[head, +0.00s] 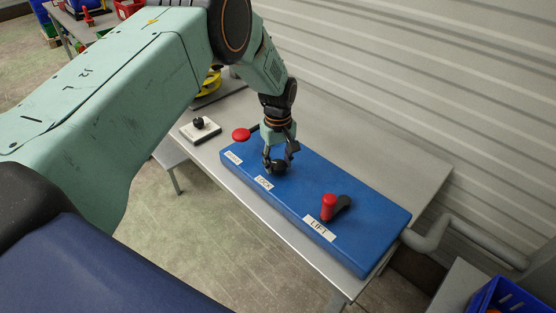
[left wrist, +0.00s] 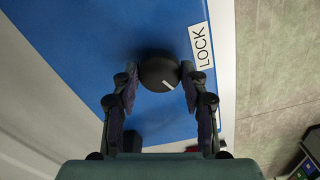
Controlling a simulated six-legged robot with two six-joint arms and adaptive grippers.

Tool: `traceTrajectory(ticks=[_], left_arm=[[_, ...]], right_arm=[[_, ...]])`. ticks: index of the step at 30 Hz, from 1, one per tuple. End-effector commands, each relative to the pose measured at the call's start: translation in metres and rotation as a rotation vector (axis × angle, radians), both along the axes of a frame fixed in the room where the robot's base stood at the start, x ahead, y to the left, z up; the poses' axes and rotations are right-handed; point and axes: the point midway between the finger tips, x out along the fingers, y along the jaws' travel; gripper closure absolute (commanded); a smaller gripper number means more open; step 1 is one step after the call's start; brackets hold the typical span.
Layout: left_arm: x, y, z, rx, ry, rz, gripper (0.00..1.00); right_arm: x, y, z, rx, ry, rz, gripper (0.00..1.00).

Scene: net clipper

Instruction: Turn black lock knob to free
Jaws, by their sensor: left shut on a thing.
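The black lock knob (left wrist: 158,72) is round with a white pointer line and sits on the blue panel (head: 338,182) beside the white LOCK label (head: 264,182). The label also shows in the left wrist view (left wrist: 201,46). My left gripper (head: 275,165) points down over the panel at the knob, which it mostly hides in the head view. In the left wrist view its two fingers (left wrist: 158,88) are shut on the knob, one on each side. The white line points toward the right finger and slightly down. My right gripper is not in view.
A red-topped lever labelled LIFT (head: 328,207) stands on the panel to the right. A red knob (head: 241,134) is at the panel's left end. A white box with a black knob (head: 200,128) lies on the grey table (head: 330,130). A corrugated wall stands behind.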

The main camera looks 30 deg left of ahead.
Motion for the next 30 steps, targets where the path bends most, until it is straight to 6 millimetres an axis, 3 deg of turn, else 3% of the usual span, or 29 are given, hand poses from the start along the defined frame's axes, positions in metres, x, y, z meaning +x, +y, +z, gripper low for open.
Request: traceTrajectory(ticks=[20,21,30], left_arm=[[-0.0018,-0.0002,-0.0019,0.000,0.005,0.060,0.88],[-0.0018,-0.0002,-0.0019,0.000,0.005,0.060,0.54],[-0.0008,0.0000,-0.0008,0.000,0.002,0.060,0.33]], right_arm=[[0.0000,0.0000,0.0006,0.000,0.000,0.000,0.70],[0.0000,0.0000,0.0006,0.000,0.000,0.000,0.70],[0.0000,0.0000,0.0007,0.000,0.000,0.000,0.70]])
